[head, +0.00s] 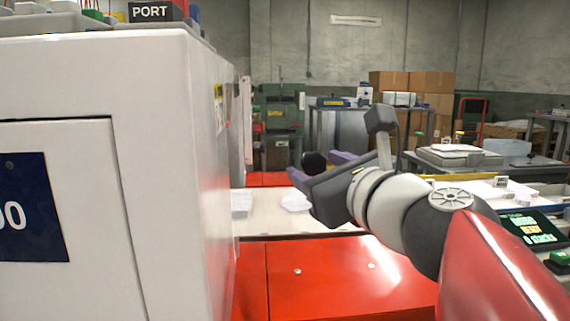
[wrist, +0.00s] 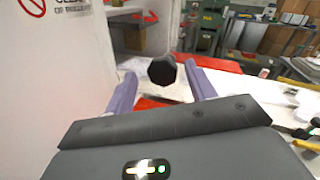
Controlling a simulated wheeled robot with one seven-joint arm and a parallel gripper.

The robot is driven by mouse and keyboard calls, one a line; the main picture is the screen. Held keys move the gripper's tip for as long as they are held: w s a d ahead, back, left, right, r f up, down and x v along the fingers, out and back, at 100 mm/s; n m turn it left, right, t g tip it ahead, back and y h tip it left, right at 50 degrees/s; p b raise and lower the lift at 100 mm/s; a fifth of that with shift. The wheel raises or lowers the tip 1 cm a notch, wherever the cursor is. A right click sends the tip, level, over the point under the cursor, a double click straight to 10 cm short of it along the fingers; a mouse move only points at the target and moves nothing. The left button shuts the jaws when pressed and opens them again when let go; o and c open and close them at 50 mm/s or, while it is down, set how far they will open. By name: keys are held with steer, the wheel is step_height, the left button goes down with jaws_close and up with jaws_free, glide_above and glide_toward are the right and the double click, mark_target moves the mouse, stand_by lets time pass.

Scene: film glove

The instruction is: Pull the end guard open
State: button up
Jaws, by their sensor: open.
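A large white machine cabinet (head: 170,150) fills the left of the head view. Its end face (wrist: 60,75), with a red prohibition sign, shows at the left of the wrist view. I cannot tell which panel is the end guard. A round black knob (wrist: 162,70) appears between my fingers in the wrist view; it also shows in the head view (head: 314,162). What the knob is fixed to is hidden. My gripper (head: 318,170) has its two purple fingers spread on either side of the knob. Whether either finger touches it cannot be told.
A red panel (head: 330,275) lies low in front, with a pale worktop (head: 265,207) behind it. A green machine (head: 280,115) and stacked cardboard boxes (head: 425,90) stand farther back.

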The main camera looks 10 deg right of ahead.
steer(key=v, duration=0.5)
steer(key=shift+s, duration=0.3)
